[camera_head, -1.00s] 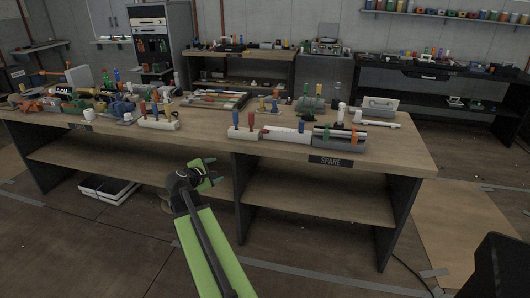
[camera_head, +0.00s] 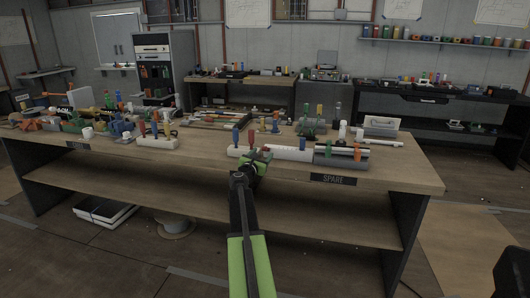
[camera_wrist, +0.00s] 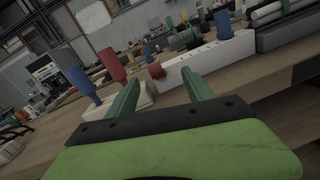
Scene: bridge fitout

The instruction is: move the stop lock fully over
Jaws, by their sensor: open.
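No part is clearly marked as the stop lock, and I cannot tell which one it is. My gripper (camera_head: 262,156) is at the front edge of the bench, before a white unit with levers. In the wrist view its green fingers (camera_wrist: 160,92) are apart with nothing between them. A blue lever (camera_wrist: 76,76) and a red lever (camera_wrist: 112,66) stand on a white base left of the fingers.
A grey holder with rods (camera_head: 342,162) and an orange part stands to the right, above the SPARE label (camera_head: 333,179). Another white block with levers (camera_head: 157,143) stands to the left. The wooden bench top (camera_head: 205,160) is bare between them.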

